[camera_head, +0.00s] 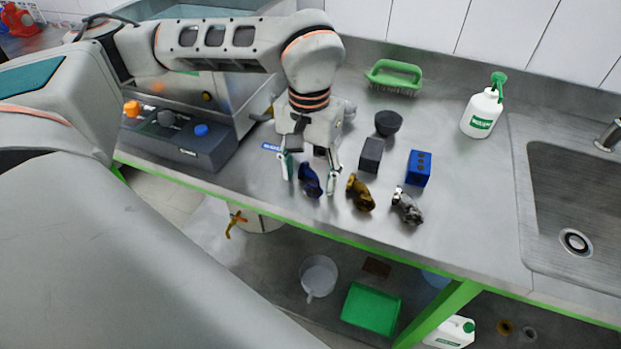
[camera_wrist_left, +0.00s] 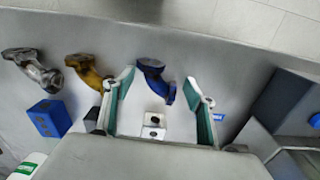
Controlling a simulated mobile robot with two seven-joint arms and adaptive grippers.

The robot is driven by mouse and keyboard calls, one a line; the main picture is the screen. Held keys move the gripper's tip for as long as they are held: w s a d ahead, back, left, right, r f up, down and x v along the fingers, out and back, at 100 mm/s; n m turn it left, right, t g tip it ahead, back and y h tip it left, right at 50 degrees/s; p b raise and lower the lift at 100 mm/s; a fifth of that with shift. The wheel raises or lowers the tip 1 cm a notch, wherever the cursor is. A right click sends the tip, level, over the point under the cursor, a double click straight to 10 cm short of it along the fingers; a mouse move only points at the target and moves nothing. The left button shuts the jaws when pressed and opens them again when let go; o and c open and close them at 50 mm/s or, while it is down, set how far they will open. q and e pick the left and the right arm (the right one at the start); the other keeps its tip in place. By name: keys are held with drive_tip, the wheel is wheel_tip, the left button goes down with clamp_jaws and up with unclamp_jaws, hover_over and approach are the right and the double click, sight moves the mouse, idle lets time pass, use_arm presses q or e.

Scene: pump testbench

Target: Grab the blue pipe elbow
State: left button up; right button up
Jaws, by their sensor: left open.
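The blue pipe elbow (camera_head: 310,181) lies on the steel counter near its front edge. My left gripper (camera_head: 310,188) is open above it, with one finger on each side. In the left wrist view the elbow (camera_wrist_left: 155,80) shows just beyond and between the two open fingertips (camera_wrist_left: 157,86). I cannot tell whether either finger touches it. A brass-coloured elbow (camera_head: 361,194) and a silver elbow (camera_head: 407,206) lie to the right in the head view. My right gripper is not in view.
A grey block (camera_head: 371,155), a blue block (camera_head: 419,168) and a dark bowl (camera_head: 388,122) stand behind the elbows. A control box (camera_head: 180,140) with knobs is left of the gripper. A green brush (camera_head: 394,75), white bottle (camera_head: 482,112) and sink (camera_head: 575,200) are farther right.

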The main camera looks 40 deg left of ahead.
use_arm(q)
drive_tip(key=shift+c, duration=0.5)
drive_tip(key=c, duration=1.4)
